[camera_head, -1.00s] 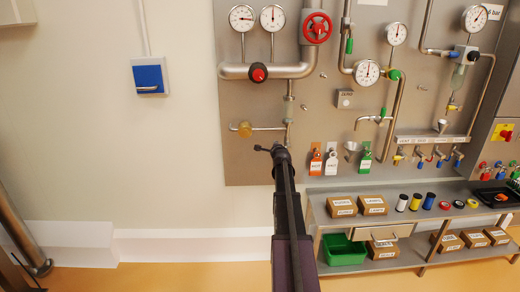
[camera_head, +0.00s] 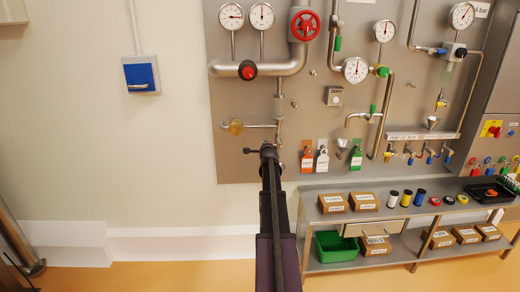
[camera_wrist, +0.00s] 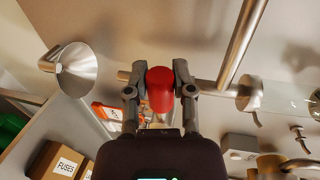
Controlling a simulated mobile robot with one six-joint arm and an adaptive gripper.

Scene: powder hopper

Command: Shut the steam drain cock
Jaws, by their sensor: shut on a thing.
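A red handle (camera_wrist: 160,90), which I take to be the drain cock's, sits between the fingers of my gripper (camera_wrist: 158,84) in the wrist view. The fingers touch it on both sides. Behind it a metal pipe (camera_wrist: 214,88) runs across the picture. In the head view my gripper (camera_head: 268,151) is at the lower left of the steel panel (camera_head: 232,160), below the thin pipe (camera_head: 258,126). The handle is hidden behind my gripper there, so I cannot tell the cock's position.
A red handwheel (camera_head: 305,25) and gauges are above. Tags hang right of my gripper, including an orange one (camera_head: 306,157). A metal funnel (camera_wrist: 76,70) is left of the handle in the wrist view. A shelf with boxes (camera_head: 333,203) and a green bin (camera_head: 336,247) stands below right.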

